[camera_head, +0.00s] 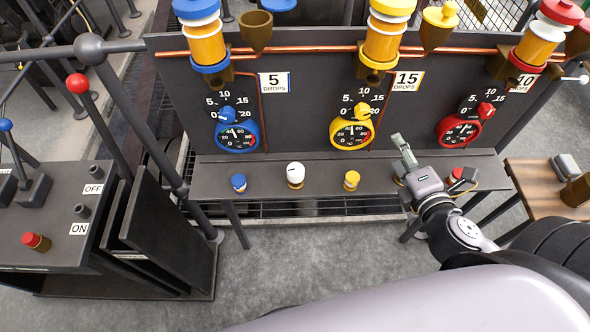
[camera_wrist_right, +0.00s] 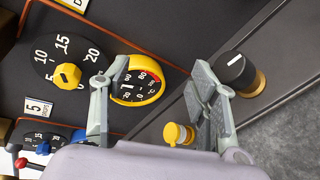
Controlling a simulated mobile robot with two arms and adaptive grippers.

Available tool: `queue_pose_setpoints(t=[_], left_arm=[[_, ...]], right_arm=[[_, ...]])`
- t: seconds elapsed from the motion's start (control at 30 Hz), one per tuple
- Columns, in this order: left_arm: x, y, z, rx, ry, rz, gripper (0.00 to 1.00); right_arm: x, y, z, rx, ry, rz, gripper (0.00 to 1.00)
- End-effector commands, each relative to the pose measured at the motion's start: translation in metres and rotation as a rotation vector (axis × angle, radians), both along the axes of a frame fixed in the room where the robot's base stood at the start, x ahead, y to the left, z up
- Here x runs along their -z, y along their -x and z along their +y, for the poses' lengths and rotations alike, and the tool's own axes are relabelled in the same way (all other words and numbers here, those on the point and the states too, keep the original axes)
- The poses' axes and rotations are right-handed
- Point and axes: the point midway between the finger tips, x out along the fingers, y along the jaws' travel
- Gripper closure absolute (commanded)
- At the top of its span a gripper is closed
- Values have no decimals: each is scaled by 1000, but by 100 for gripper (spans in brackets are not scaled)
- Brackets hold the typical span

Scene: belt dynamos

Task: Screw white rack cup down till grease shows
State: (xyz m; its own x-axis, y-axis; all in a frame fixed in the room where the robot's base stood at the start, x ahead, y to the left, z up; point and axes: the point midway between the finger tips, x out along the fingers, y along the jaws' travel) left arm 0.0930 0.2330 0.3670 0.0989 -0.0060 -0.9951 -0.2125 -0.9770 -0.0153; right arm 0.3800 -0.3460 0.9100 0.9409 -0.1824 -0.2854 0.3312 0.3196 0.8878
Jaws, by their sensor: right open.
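The white rack cup (camera_head: 295,175) stands upright on the dark shelf of the panel, on a brass-coloured base, between a blue cup (camera_head: 239,183) and a yellow cup (camera_head: 351,180). I cannot tell whether any grease shows on it. My right gripper (camera_head: 400,143) is over the shelf, well to the right of the white cup and apart from it. In the right wrist view its fingers (camera_wrist_right: 158,75) are spread and hold nothing. The white cup does not show in that view. My left gripper is out of view.
A black cup (camera_wrist_right: 235,72) and the yellow cup (camera_wrist_right: 178,133) are near my right fingers in the wrist view. A red cup (camera_head: 455,176) stands farther right. Dials and oilers line the panel behind. A lever console (camera_head: 60,215) stands left; floor in front is clear.

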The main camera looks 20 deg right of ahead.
Motion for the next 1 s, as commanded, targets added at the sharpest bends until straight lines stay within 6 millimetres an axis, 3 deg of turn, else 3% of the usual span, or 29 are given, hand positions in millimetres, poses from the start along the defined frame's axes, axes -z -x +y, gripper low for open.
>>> queue_pose_setpoints(t=[0.17,0.3,0.4,0.6,1.0], left_arm=[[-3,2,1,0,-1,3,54],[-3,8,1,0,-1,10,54],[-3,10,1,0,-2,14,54],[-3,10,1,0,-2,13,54],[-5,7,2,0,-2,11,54]], right_arm=[[-21,-6,42,-449,502,-68,46],[-12,11,83,-830,876,-127,46],[0,27,100,-1032,1057,-164,46],[11,39,112,-1176,1178,-198,46],[21,18,127,-1174,1179,-194,46]])
